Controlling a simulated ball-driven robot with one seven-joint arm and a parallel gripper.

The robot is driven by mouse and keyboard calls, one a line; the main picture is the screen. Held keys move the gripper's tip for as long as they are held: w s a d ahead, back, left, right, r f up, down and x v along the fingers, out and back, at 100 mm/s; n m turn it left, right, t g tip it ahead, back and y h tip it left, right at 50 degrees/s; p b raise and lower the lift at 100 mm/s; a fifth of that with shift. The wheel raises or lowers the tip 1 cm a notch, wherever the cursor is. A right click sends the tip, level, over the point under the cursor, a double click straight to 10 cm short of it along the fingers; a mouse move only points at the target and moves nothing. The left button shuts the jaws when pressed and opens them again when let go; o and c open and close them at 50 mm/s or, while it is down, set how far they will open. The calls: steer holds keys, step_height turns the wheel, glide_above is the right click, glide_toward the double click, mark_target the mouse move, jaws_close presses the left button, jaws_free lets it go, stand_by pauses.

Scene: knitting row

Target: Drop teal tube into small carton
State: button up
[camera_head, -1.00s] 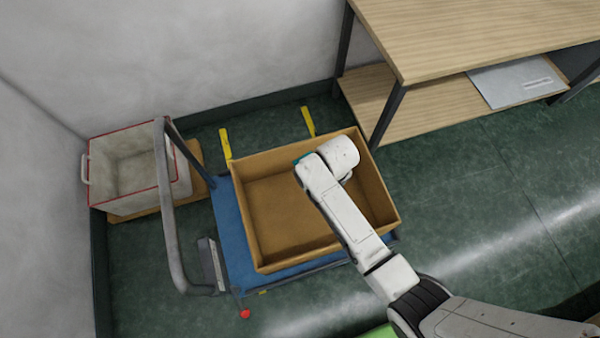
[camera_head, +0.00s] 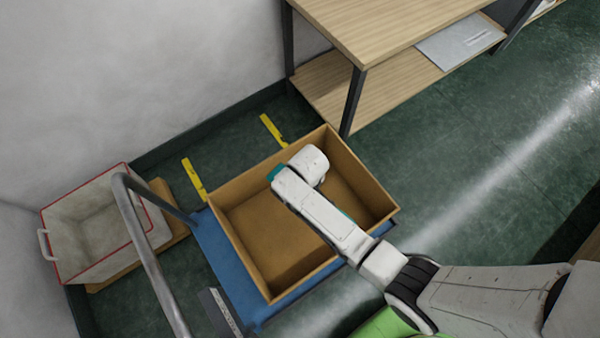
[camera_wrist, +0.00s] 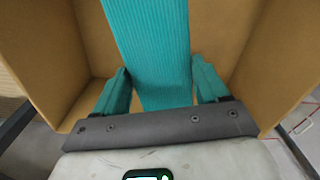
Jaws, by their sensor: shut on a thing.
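The teal tube (camera_wrist: 152,45) has a ribbed surface and runs between the two teal fingers of my gripper (camera_wrist: 160,88) in the wrist view. My gripper is shut on it. In the head view my gripper is over the open brown carton (camera_head: 361,179), mostly hidden under my white wrist. Small patches of teal show beside the wrist, and I cannot tell there which are tube and which are finger. The carton's walls also surround the tube in the wrist view (camera_wrist: 40,55). How deep the tube hangs is unclear.
The carton stands on a blue trolley (camera_head: 217,262) with a grey handle (camera_head: 150,262). A white bin with a red rim (camera_head: 88,270) stands at the left. A wooden shelf unit (camera_head: 385,22) is behind. Green floor is clear at the right.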

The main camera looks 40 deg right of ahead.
steer(key=shift+f, duration=0.45)
steer(key=o, duration=1.1)
steer(key=shift+c, duration=0.2)
steer(key=shift+r, duration=0.15)
step_height(320, 180, up, 11)
steer(key=shift+f+p, duration=0.2)
steer(key=shift+p, duration=0.1)
steer(key=s+d+r+m, duration=0.1)
steer(key=s+d+r, duration=0.3)
steer(key=s, duration=0.4)
steer(key=s+d+r+m+t, duration=0.1)
steer(key=s+d+r+m, duration=0.1)
steer(key=s, duration=0.6)
step_height(320, 180, up, 2)
steer(key=shift+s+d+r+m, duration=0.1)
steer(key=shift+s+d+m, duration=0.15)
steer(key=shift+d, duration=0.65)
